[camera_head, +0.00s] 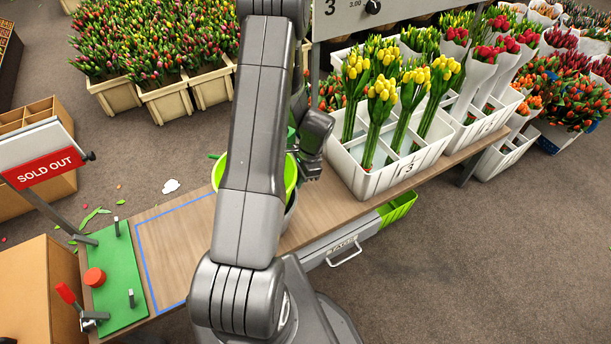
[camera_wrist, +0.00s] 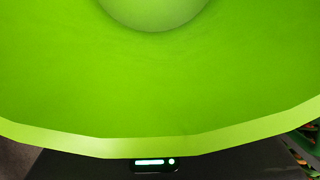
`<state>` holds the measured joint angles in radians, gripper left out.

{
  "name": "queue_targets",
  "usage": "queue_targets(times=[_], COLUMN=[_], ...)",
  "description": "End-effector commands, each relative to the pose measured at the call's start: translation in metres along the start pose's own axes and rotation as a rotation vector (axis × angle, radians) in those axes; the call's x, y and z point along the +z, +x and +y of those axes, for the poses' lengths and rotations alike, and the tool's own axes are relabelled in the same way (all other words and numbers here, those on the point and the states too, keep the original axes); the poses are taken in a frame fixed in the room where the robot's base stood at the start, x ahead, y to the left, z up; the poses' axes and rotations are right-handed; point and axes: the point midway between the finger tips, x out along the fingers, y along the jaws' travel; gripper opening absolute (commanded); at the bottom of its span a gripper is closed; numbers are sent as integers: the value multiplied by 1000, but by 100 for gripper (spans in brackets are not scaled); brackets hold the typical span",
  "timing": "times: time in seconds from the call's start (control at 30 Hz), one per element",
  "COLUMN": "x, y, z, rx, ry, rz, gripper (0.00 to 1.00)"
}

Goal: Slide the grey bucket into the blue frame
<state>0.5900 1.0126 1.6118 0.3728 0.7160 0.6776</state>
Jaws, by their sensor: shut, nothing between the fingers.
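The grey bucket has a bright green inside (camera_head: 291,174) and stands on the wooden table, mostly hidden behind my arm. Its green inside and rim fill most of the wrist view (camera_wrist: 160,85). The blue frame (camera_head: 143,262) is a thin outline on the table to the left of the bucket. Its right side is hidden by my arm, so I cannot tell whether the bucket touches it. My gripper (camera_head: 312,165) is shut and empty at the bucket's right side, close to the rim. Whether it touches the bucket is unclear.
A white crate of yellow tulips (camera_head: 375,180) stands on the table right of my gripper. A green board (camera_head: 117,275) with a red knob and metal posts lies left of the frame. A sold-out sign (camera_head: 45,168) rises at the far left. The visible frame interior is clear.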

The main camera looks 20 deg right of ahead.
Motion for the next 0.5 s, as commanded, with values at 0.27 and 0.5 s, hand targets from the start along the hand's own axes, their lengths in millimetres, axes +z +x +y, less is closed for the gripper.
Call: queue_targets(times=[0.27,0.5], x=[1,25], y=[0,8], z=[0,0], rx=[0,2], ry=[1,-3], rz=[0,-2], gripper=[0,0])
